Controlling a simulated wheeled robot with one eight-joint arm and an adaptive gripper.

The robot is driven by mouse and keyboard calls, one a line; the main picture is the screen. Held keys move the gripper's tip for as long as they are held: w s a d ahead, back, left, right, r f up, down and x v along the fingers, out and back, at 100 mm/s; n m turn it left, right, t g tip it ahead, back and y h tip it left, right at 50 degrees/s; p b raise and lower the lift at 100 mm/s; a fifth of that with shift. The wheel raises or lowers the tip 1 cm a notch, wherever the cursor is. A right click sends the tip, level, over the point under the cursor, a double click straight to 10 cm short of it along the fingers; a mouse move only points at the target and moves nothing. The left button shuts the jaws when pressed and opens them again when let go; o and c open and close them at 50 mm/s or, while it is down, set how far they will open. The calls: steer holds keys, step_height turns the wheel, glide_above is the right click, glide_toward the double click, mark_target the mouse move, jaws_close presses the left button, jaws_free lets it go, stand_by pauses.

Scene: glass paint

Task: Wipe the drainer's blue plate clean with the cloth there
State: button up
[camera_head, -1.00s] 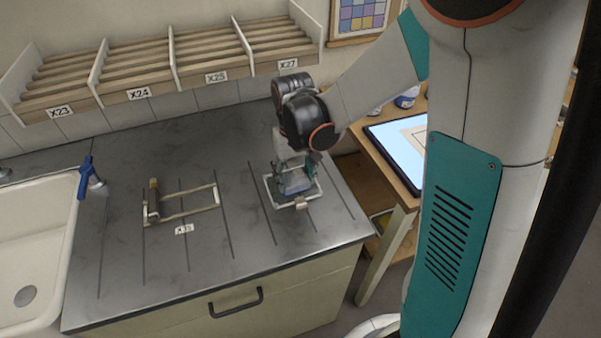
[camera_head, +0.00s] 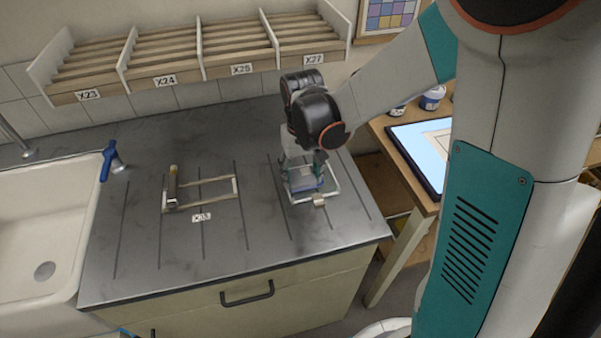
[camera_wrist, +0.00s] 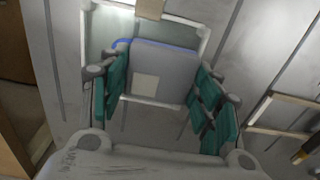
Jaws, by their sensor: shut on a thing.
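My gripper (camera_wrist: 158,95) points down over a pale frame (camera_wrist: 201,45) lying on the right part of the grey drainer. Its teal fingers are shut on a grey-blue, folded-looking pad (camera_wrist: 178,68), which I take for the cloth. The pad has a pale square on its face. It also shows under my gripper (camera_head: 303,182) in the head view.
Slatted racks (camera_head: 165,60) line the wall. A side table with a tablet (camera_head: 425,152) is at the right.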

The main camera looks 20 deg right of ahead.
steer(key=shift+d, duration=2.7)
steer(key=shift+a+r, duration=0.1)
steer(key=shift+a, duration=2.9)
steer(key=shift+d+b, duration=0.4)
steer(key=shift+d, duration=2.7)
steer(key=shift+a, duration=3.05)
steer(key=shift+d, duration=3)
